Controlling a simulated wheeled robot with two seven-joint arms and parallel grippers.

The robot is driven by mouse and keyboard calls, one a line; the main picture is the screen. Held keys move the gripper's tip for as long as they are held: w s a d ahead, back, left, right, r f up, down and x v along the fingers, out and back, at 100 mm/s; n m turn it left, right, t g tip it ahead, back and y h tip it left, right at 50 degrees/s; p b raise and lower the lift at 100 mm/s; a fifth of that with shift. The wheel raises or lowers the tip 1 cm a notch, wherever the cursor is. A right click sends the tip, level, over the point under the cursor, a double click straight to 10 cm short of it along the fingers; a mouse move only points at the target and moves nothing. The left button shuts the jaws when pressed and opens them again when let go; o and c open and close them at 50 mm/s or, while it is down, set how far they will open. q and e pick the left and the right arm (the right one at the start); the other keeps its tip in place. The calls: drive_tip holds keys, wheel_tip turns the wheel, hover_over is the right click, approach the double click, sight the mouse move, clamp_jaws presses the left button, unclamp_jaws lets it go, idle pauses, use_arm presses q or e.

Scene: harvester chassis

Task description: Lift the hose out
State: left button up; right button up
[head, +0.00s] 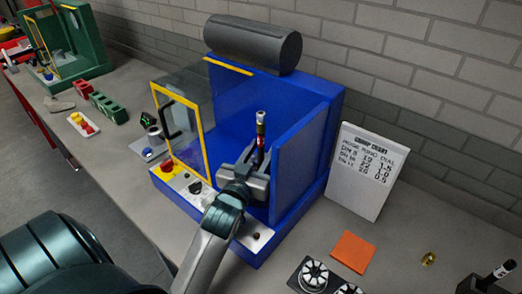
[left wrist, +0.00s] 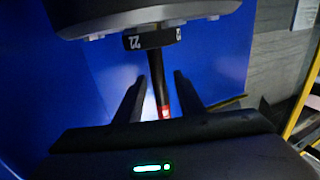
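The hose is a dark, thin tube with a red band and a pale tip; it stands upright (head: 261,127) inside the blue machine (head: 308,150). In the left wrist view the hose (left wrist: 157,75) hangs from a dark round holder (left wrist: 152,38) marked 22, its red end between the fingers. My left gripper (head: 252,165) reaches into the machine at the hose's lower part. In the left wrist view the fingers (left wrist: 162,92) stand apart on either side of the hose, with gaps showing. The hose's far end is hidden. My right gripper is out of view.
A yellow-framed clear door (head: 183,130) stands at the machine's left, and a blue side wall (head: 298,165) rises close right of my gripper. A green machine (head: 85,45) stands far left.

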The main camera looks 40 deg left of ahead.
use_arm(q)
drive_tip(key=shift+c, duration=0.7)
clamp_jaws()
drive_tip(key=shift+r, duration=0.15)
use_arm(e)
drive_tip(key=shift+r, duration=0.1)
